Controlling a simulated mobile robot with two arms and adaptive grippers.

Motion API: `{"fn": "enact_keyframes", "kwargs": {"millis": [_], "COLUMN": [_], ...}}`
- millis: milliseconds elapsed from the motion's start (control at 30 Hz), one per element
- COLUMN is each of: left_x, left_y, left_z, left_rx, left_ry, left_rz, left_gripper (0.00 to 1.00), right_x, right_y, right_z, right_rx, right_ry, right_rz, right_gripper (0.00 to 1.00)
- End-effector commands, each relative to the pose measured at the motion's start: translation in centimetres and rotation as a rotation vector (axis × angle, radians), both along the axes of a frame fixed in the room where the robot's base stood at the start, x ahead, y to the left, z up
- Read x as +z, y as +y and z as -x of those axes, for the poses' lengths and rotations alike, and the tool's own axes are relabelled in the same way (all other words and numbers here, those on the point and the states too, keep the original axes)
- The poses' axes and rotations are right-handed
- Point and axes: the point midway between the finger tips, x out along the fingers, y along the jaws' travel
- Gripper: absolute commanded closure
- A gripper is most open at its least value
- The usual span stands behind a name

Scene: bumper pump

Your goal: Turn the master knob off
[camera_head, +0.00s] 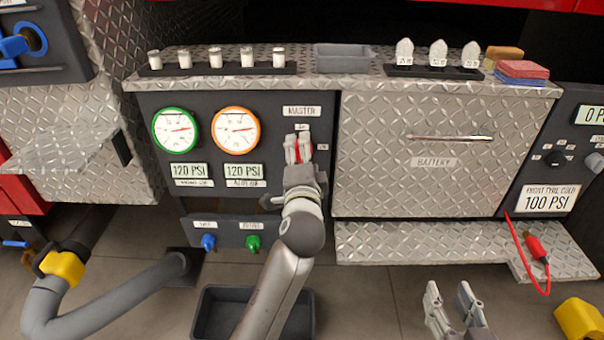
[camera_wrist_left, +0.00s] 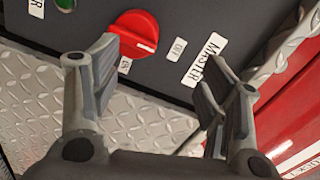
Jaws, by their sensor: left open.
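The red master knob (camera_wrist_left: 135,33) is on the dark panel, below the MASTER label (camera_head: 301,111). In the left wrist view its white mark points between two small labels, one of which seems to read OFF (camera_wrist_left: 177,48). My left gripper (camera_head: 298,148) is at the knob in the head view and hides most of it. In the left wrist view the left gripper (camera_wrist_left: 165,68) is open, with the knob closer to its left finger; contact cannot be told. My right gripper (camera_head: 451,298) is open and empty at the bottom right of the head view.
Green (camera_head: 176,129) and orange (camera_head: 236,128) gauges sit left of the knob. Blue (camera_head: 208,242) and green (camera_head: 253,243) valves are below. A battery drawer (camera_head: 430,160) is at the right. A black bin (camera_head: 215,312) stands on the floor under my left arm.

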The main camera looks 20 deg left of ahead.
Motion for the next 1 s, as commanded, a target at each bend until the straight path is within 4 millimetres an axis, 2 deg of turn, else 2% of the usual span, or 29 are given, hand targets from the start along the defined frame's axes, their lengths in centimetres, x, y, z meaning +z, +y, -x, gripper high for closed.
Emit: {"fn": "enact_keyframes", "kwargs": {"millis": [567,800,1000], "left_x": [-0.3,-0.5,-0.6], "left_y": [-1.0,-1.5,-1.7], "left_z": [3.5,5.1,5.7], "left_rx": [-0.001,-0.001,0.000], "left_ry": [0.002,0.003,0.002], "left_rz": [0.002,0.001,0.002], "left_gripper": [0.32,0.32,0.32], "right_x": [-3.5,-4.4,-4.8], "right_y": [-1.0,-1.3,-1.4], "right_z": [1.8,2.4,2.6], "right_rx": [-0.013,-0.018,-0.019], "right_ry": [0.201,0.254,0.277], "right_rz": [0.049,0.061,0.066], "right_gripper": [0.60,0.60,0.60]}}
